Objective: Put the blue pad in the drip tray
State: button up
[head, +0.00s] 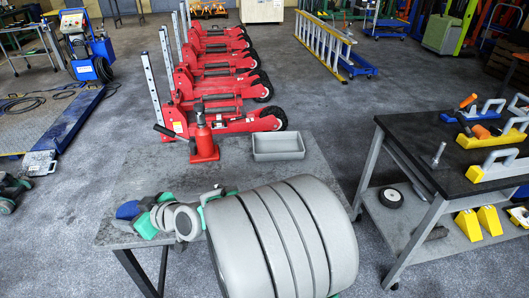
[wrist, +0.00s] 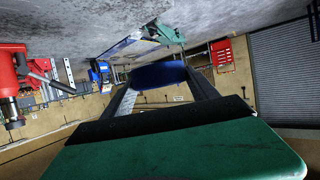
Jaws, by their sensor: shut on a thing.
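The blue pad (head: 128,210) is at the left end of the work table (head: 165,179) in the head view. My gripper (head: 125,217) is shut on it. In the wrist view the pad (wrist: 160,75) shows as a dark blue shape between the fingertips of my gripper (wrist: 160,79). I cannot tell its exact height over the table. The drip tray (head: 278,146), a grey shallow rectangular box, stands on the table's far right part, well apart from the pad. Its inside looks empty.
A red bottle jack (head: 203,147) stands on the table just left of the tray; it also shows in the wrist view (wrist: 10,80). Red trolley jacks (head: 220,120) stand in a row behind. A dark-topped trolley (head: 450,155) is at the right. Between pad and jack the table looks clear.

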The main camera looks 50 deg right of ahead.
aim_at(270, 149)
jog(key=u, duration=2.05)
jog(key=k, duration=1.85)
jog(key=z, duration=1.7)
jog(key=i, duration=0.55)
jog(key=z, duration=0.05)
